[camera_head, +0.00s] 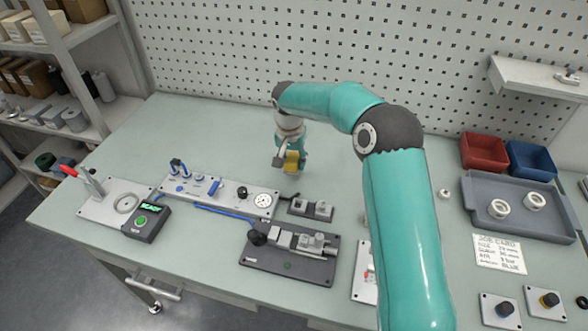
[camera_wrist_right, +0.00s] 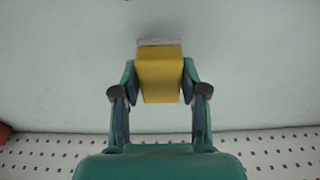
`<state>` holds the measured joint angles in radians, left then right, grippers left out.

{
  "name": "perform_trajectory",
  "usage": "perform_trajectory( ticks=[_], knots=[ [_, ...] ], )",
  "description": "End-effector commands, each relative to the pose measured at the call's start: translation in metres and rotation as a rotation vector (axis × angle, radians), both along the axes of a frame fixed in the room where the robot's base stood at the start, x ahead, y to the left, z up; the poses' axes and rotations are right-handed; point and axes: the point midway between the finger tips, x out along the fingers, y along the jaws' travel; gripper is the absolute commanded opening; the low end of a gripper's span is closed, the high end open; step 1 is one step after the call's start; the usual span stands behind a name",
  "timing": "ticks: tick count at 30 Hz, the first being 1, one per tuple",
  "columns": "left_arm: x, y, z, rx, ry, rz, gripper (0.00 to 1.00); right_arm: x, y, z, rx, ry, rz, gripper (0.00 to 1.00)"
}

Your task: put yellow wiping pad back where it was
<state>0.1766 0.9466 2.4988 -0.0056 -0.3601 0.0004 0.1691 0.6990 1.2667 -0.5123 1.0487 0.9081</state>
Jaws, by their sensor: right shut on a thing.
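The yellow wiping pad (camera_head: 291,161) is a small yellow block held by my right gripper (camera_head: 289,165) over the back middle of the table. In the right wrist view the pad (camera_wrist_right: 160,72) sits between the two fingers of my right gripper (camera_wrist_right: 159,88), which touch its sides. A pale grey strip (camera_wrist_right: 159,42) shows along the pad's far end. I cannot tell whether the pad touches the table. My left gripper does not show in either view.
A panel with a gauge (camera_head: 222,194) and a dark fixture plate (camera_head: 290,255) lie in front of the gripper. A grey tray (camera_head: 520,222) with white rings, a red bin (camera_head: 484,152) and a blue bin (camera_head: 530,160) stand right. The back left table (camera_head: 200,125) is clear.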

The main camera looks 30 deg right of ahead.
Motion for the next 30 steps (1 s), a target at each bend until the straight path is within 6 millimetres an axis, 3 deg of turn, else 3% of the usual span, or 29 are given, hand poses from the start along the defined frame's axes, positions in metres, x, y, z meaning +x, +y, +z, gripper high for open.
perform_trajectory(
  ticks=[10, 21, 22, 26, 30],
  knots=[
    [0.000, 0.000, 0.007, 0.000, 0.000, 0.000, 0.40, -0.001, 0.000, -0.040, 0.001, 0.002, 0.001, 0.10],
    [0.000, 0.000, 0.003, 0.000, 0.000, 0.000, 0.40, 0.000, 0.000, -0.046, 0.001, -0.001, 0.001, 0.10],
    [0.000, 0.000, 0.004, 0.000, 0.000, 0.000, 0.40, 0.000, 0.000, -0.044, 0.000, 0.000, 0.001, 0.48],
    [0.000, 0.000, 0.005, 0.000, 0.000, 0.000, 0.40, 0.000, 0.000, -0.044, 0.000, 0.000, 0.001, 0.68],
    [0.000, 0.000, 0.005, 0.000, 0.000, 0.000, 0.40, 0.000, 0.000, -0.044, 0.000, 0.000, 0.001, 0.68]
  ],
)
